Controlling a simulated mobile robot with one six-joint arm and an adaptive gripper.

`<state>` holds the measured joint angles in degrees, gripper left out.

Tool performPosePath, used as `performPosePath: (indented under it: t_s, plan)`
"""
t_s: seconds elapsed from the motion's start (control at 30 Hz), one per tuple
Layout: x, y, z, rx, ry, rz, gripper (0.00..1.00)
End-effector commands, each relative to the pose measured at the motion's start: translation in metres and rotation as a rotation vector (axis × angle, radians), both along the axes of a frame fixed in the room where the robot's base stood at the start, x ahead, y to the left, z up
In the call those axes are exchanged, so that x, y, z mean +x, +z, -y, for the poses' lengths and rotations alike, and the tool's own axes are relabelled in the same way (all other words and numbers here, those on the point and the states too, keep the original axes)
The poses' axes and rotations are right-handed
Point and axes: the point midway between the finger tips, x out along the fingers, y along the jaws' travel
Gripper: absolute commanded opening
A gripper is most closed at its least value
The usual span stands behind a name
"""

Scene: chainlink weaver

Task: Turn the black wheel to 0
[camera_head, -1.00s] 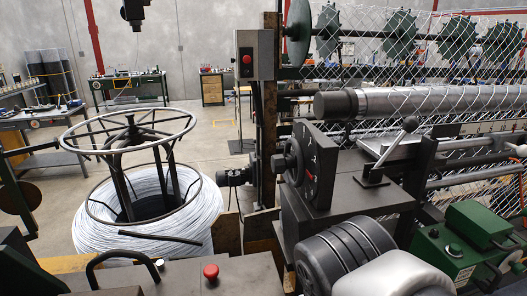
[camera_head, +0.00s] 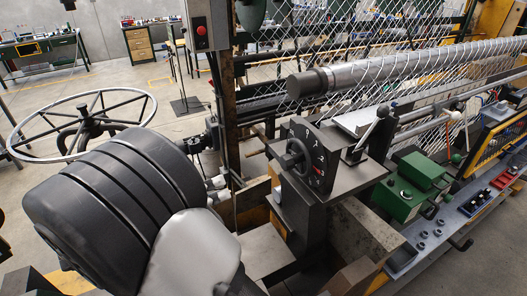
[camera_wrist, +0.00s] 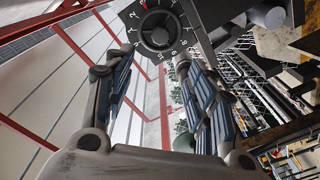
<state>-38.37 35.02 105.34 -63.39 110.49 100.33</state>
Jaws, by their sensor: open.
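The black wheel (camera_head: 296,155) is mounted on a dark square dial plate (camera_head: 318,165) with white markings and a red mark, on the machine at centre right. In the wrist view the wheel (camera_wrist: 160,28) is at the top centre, with white numbers around it and a red mark near the top edge. The wheel's exact setting is too small to read. My gripper (camera_wrist: 152,62) is open and empty, its fingers spread on either side below the wheel in the picture. They look apart from it. In the head view my gripper is hidden.
A lever with a black ball (camera_head: 383,111) rises just right of the dial. A thick roller (camera_head: 350,76) with wire mesh lies behind it. A green box (camera_head: 416,173) stands to the right.

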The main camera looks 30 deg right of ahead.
Motion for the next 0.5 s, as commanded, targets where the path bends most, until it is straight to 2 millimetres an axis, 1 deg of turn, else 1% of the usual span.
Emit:
performPosePath:
  t_s: [0.17, 0.5]
  plan:
    - [0.002, 0.000, 0.021, -0.002, -0.004, 0.001, 0.51]
    - [0.008, 0.001, 0.095, 0.001, -0.006, -0.002, 0.51]
